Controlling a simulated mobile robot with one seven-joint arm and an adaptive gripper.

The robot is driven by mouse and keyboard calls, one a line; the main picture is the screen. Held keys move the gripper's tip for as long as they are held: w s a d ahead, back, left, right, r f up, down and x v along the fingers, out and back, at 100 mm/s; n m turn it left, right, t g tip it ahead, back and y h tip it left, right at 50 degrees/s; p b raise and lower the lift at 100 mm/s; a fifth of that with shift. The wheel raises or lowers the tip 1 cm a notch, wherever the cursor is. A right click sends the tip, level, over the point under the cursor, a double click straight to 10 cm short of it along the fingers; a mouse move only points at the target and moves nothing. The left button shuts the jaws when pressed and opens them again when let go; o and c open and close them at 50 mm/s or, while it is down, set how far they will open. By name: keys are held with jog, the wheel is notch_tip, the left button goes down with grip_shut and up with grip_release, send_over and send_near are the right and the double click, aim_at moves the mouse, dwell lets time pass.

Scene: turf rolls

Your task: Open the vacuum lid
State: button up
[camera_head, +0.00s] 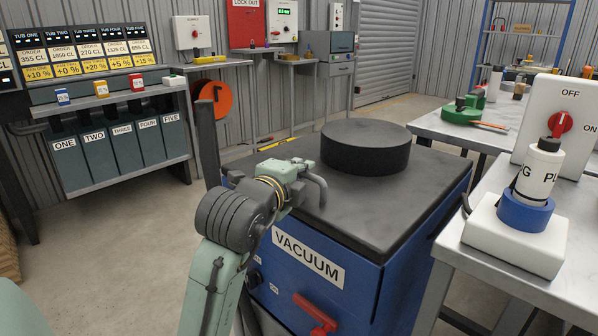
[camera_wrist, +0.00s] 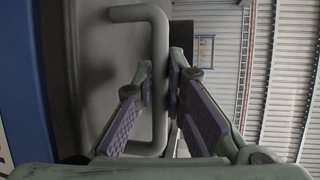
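The vacuum (camera_head: 308,257) is a blue cabinet with a white label. Its flat dark grey lid (camera_head: 285,205) lies level on top and looks closed. A thick black disc (camera_head: 366,146) sits on the lid. My gripper (camera_head: 300,170) is at this handle. In the wrist view my gripper (camera_wrist: 161,85) has its two purple-padded fingertips close against either side of the bar, and looks shut on it.
A red lever (camera_head: 314,314) is on the vacuum's front. A table at right holds a switch box (camera_head: 558,125) and a white bottle in a blue ring (camera_head: 527,205). Labelled bins (camera_head: 120,150) stand at left. Floor shows between the bins and the vacuum.

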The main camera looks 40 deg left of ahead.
grip_shut()
dwell(0.4)
